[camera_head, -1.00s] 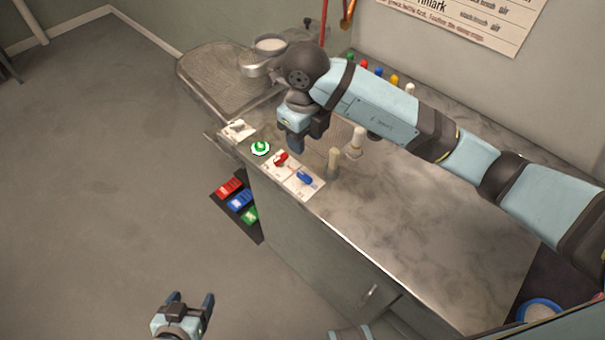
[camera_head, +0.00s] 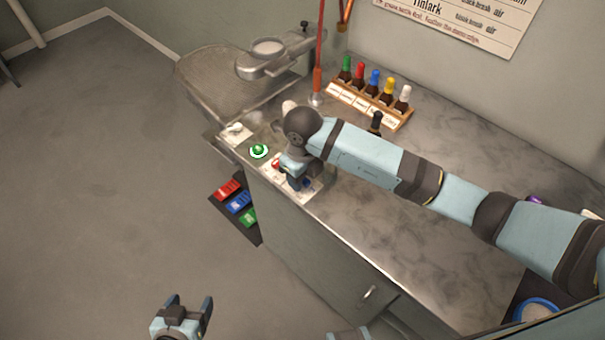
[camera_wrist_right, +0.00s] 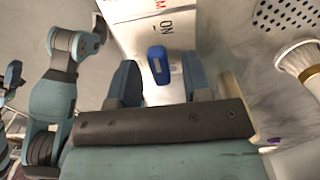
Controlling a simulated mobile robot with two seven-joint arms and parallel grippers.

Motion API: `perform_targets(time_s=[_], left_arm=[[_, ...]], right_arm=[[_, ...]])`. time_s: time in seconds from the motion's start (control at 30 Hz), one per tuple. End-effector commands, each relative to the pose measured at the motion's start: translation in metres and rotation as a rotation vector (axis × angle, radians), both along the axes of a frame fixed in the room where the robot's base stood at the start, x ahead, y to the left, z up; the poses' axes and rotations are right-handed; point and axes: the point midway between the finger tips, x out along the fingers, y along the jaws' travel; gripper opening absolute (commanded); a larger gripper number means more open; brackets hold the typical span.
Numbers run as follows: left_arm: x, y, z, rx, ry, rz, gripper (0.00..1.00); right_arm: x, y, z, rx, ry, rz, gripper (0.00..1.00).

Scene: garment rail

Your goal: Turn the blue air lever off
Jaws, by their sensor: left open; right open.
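The blue air lever (camera_wrist_right: 158,64) lies between the two open fingers of my right gripper (camera_wrist_right: 160,82) in the right wrist view, on a white label plate (camera_wrist_right: 130,38) with "ON" printed beside it. The fingers stand on either side of it with gaps. In the head view my right gripper (camera_head: 298,180) is over the lever plate and mostly hides the blue lever. My left gripper (camera_head: 185,305) is open and empty over the floor, away from the counter.
Red, blue and green pedals (camera_head: 238,202) sit on the floor below. A rack of coloured bottles (camera_head: 368,104) stands at the back wall. A brush (camera_wrist_right: 298,62) is close to the gripper's right side.

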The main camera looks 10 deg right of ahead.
Motion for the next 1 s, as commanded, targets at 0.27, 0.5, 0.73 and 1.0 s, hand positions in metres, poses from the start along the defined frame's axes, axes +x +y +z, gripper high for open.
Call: perform_targets(time_s=[0.27, 0.5, 0.73, 1.0], left_arm=[[0.000, 0.000, 0.000, 0.000, 0.000, 0.000, 0.72], [0.000, 0.000, -0.002, -0.001, 0.001, 0.001, 0.72], [0.000, 0.000, -0.010, -0.003, 0.008, 0.003, 0.72], [0.000, 0.000, -0.029, -0.015, 0.024, 0.011, 0.72]], right_arm=[[0.000, 0.000, 0.000, 0.000, 0.000, 0.000, 0.00], [0.000, 0.000, 0.000, -0.001, 0.001, 0.015, 0.00], [0.001, -0.001, -0.002, -0.002, -0.001, 0.105, 0.00], [0.001, -0.002, -0.004, -0.004, -0.002, 0.326, 0.00]])
